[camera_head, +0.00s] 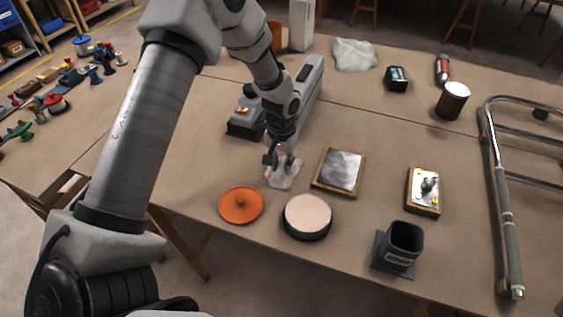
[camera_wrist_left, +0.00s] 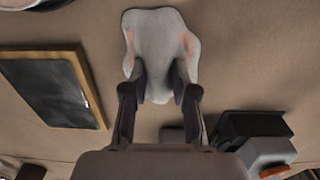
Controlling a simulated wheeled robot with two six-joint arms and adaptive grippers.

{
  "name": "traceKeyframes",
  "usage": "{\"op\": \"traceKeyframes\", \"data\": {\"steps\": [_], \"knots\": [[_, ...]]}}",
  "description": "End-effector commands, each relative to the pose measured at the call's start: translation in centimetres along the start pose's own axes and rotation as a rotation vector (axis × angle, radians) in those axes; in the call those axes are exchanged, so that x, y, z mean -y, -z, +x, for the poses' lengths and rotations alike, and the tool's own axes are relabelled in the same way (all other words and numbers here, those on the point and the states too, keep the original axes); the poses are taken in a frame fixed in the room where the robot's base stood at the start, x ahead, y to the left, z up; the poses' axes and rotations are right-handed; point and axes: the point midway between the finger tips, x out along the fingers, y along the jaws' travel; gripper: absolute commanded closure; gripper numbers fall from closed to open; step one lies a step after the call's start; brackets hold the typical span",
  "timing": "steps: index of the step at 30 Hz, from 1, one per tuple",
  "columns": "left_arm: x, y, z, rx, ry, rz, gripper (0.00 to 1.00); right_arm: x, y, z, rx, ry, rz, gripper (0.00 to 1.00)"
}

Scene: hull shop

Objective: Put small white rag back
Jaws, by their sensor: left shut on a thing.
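The small white rag (camera_head: 283,178) is a pale cloth with pinkish patches, on or just above the brown table near its front edge. My left gripper (camera_head: 282,163) comes down on it from above and is shut on it. In the left wrist view the rag (camera_wrist_left: 160,45) hangs or lies between the two fingers of the gripper (camera_wrist_left: 160,85) and spreads out beyond them. I cannot tell whether it touches the table. A larger white cloth (camera_head: 354,55) lies crumpled at the back of the table. My right gripper is not in view.
Near the rag are an orange lid (camera_head: 241,207), a round tin with a pale top (camera_head: 307,217) and a wood-framed slate (camera_head: 340,171). A long grey machine (camera_head: 306,90) stands behind. A dark square cup (camera_head: 402,245) and a metal rail frame (camera_head: 507,220) are at right.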

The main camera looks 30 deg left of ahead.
Motion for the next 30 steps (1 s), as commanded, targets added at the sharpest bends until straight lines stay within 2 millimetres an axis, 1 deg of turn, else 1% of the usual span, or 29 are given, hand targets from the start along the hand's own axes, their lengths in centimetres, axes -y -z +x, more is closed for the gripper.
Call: {"op": "traceKeyframes", "data": {"steps": [6, 7, 8, 9, 17, 20, 23, 26, 30], "knots": [[0.0, 0.0, 0.5, 0.001, 0.0, 0.0, 1.0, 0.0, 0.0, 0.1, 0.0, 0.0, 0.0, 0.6], [0.0, 0.0, 0.4, 0.001, 0.0, 0.0, 0.62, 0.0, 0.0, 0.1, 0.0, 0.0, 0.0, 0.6], [0.0, 0.0, 0.4, 0.001, 0.0, 0.0, 0.52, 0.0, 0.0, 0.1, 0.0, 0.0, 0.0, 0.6], [0.0, 0.0, 0.4, 0.001, 0.0, 0.0, 0.48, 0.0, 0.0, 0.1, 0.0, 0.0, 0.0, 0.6], [0.0, -0.1, 0.3, 0.001, 0.0, 0.0, 0.48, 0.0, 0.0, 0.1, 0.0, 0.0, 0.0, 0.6], [0.0, 0.0, -0.2, 0.0, 0.0, 0.0, 0.48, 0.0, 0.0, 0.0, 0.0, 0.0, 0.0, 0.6], [0.0, 0.1, -1.7, -0.003, -0.001, 0.0, 0.48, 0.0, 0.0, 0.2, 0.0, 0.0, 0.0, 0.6], [0.0, 0.1, -4.2, -0.004, -0.001, 0.0, 0.48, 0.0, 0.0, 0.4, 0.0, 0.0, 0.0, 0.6], [0.0, 0.1, -7.9, -0.004, -0.001, -0.001, 0.48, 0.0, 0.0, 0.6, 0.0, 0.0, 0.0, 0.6]]}}
